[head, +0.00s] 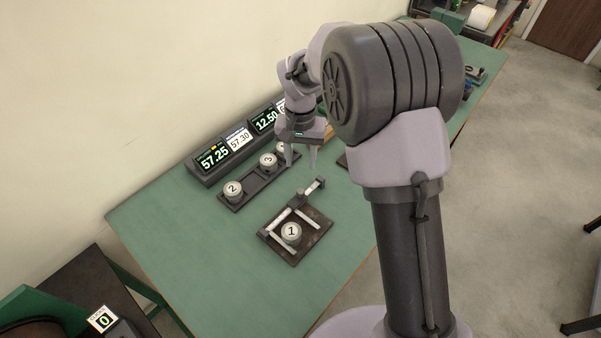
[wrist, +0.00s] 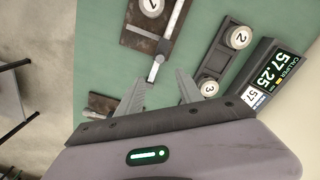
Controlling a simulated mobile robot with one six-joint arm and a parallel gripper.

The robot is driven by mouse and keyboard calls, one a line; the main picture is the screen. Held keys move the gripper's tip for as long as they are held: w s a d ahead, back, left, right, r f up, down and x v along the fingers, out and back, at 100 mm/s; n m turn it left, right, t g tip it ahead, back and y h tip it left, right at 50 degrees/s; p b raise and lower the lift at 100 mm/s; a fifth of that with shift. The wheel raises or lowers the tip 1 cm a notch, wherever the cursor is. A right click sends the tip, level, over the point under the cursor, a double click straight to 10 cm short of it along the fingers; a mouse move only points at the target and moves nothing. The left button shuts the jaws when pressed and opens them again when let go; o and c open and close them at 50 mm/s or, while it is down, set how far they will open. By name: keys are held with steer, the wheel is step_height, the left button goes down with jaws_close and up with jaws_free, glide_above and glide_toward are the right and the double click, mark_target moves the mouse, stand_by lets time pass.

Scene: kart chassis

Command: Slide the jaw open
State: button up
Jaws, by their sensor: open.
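A caliper fixture with a dark base plate (head: 317,238) lies on the green bench in the head view. Its pale beam (head: 281,215) runs diagonally and extends past the plate. One jaw (head: 282,244) is at the beam's near-left end; the sliding jaw (head: 309,219) is farther right. A round part marked 1 (head: 291,232) sits between them; I cannot tell whether they touch it. My gripper (head: 300,166) is open and empty, fingers down, above and behind the fixture. In the wrist view the beam's end (wrist: 154,71) shows between the fingertips (wrist: 156,80), apparently beyond them.
A dark rack (head: 251,187) behind the fixture holds round parts marked 2 (head: 233,190) and 3 (head: 268,161). A display reading 57.25 (head: 214,157) stands behind it, beside others. Green bench (head: 190,255) is clear left of the fixture.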

step_height(320, 180, up, 4)
steer(key=shift+r+p, duration=0.15)
steer(key=shift+p, duration=0.15)
steer(key=s+d+r+t+b, duration=0.1)
steer(key=s+d+r+b, duration=0.1)
steer(key=s+r, duration=0.15)
steer(key=s+d+r+m+t+y+b, duration=0.1)
steer(key=s+r+b, duration=0.15)
steer(key=s, duration=0.25)
steer(key=s+d+r+t+b, duration=0.1)
steer(key=s+d+r+b, duration=0.15)
steer(key=s, duration=0.25)
steer(key=s+d+f+m+t+y+b, duration=0.1)
steer(key=s+f+b, duration=0.4)
steer(key=s, duration=0.8)
steer(key=shift+s+t, duration=0.2)
steer(key=shift+t, duration=0.7)
